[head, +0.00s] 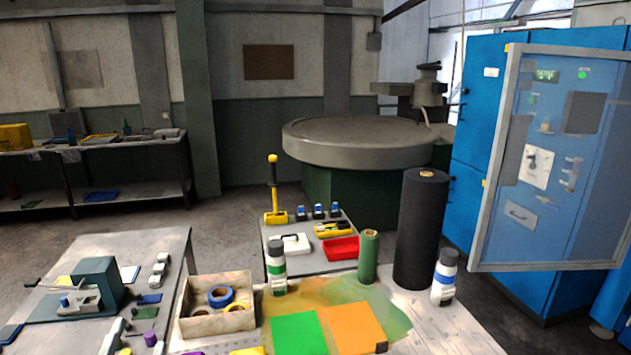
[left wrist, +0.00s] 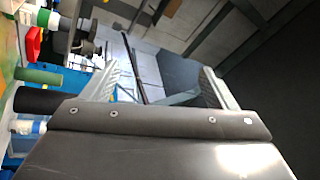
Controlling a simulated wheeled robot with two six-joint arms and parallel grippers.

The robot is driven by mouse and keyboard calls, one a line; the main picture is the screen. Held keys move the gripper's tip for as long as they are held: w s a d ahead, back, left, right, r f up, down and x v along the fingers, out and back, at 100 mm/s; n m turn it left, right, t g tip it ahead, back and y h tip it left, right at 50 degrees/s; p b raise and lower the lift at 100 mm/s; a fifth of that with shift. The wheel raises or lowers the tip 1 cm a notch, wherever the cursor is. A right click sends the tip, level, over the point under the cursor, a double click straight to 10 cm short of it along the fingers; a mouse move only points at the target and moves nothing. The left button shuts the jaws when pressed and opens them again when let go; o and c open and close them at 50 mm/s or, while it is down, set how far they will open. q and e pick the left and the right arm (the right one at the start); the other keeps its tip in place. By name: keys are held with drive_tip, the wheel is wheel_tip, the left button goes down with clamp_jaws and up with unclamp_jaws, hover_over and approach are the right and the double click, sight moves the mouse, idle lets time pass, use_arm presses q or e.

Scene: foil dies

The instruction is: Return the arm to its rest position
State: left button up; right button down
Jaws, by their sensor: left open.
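My left gripper (left wrist: 160,80) shows in the left wrist view. Its two fingers stand wide apart with nothing between them. Beyond the fingers are a pale wall and dark beams, and no object is close to the fingertips. I cannot make out either arm in the head view. My right gripper is in neither view.
A green sheet (head: 298,333) and an orange sheet (head: 352,326) lie on the stained near table. A black roll (head: 419,235), green roll (head: 368,258), two bottles (head: 276,270) (head: 445,276) and a box of tape rolls (head: 190,323) stand around them. A blue cabinet (head: 478,110) stands right.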

use_arm(q)
drive_tip(key=s+a+f+n+g+y, duration=0.6)
drive_tip(key=f+n, duration=0.1)
drive_tip(key=n, duration=0.2)
drive_tip(key=s+d+f+n+g+h, duration=0.25)
drive_tip(key=s+f+g, duration=0.4)
drive_tip(key=s, duration=0.35)
drive_tip(key=s+d+f+n+g+h, duration=0.25)
drive_tip(key=s+f+g, duration=0.35)
drive_tip(key=s, duration=0.4)
wheel_tip(320, 180, down, 32)
drive_tip(key=s+r+g+b, duration=0.1)
drive_tip(key=b, duration=0.3)
drive_tip(key=s+f+g+h+b, duration=0.1)
drive_tip(key=s+f+b, duration=0.1)
drive_tip(key=s+f, duration=1.2)
wheel_tip(320, 180, down, 3)
drive_tip(key=shift+s+d+f+m, duration=0.2)
drive_tip(key=shift+d+m, duration=0.1)
drive_tip(key=shift+d, duration=0.05)
